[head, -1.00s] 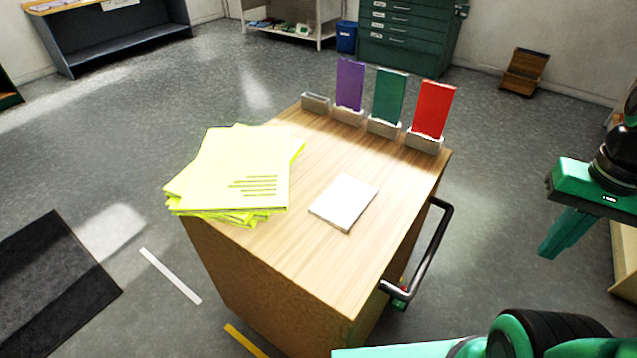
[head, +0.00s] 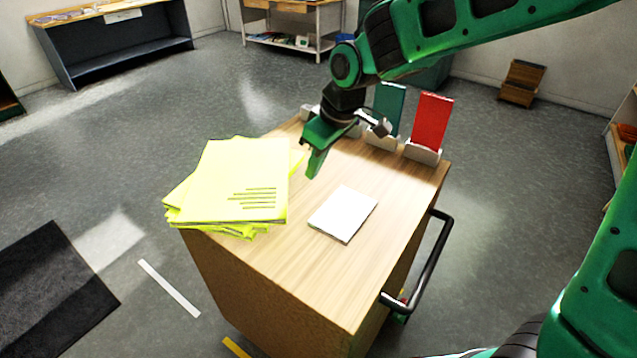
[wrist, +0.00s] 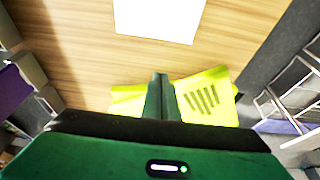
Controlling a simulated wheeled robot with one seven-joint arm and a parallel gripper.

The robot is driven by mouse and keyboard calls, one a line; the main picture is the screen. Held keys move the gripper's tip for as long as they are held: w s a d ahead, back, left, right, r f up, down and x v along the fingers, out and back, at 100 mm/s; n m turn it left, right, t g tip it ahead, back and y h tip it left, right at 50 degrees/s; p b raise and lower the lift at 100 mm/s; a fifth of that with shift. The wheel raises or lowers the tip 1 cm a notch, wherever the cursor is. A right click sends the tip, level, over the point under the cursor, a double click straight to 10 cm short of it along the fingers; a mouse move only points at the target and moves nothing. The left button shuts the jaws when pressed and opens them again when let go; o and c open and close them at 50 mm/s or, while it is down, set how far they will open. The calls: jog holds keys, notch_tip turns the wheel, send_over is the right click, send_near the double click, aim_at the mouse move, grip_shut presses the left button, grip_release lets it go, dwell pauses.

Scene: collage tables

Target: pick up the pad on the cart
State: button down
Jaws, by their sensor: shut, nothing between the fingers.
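The white pad (head: 343,214) lies flat on the wooden top of the cart (head: 300,285), right of a pile of yellow papers. In the wrist view the pad (wrist: 159,16) shows at the top edge, partly cut off. My gripper (head: 312,172) is shut and empty. It hangs above the far part of the cart top, behind the pad and apart from it. In the wrist view my gripper's fingertips (wrist: 158,78) are together, in front of the yellow papers.
Yellow papers (head: 235,180) are stacked on the cart's left side. Green (head: 388,108) and red (head: 431,122) cards stand in holders along the far edge; my arm hides others. A black handle (head: 432,262) is on the cart's right side.

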aim_at(344, 213)
jog(key=x, duration=0.9)
jog(key=shift+w+d+f, duration=0.1)
jog(key=shift+f, duration=0.1)
jog(key=shift+s+d, duration=0.6)
jog(key=shift+d, duration=0.2)
jog(key=shift+s+d, duration=0.6)
jog(key=shift+d, duration=0.15)
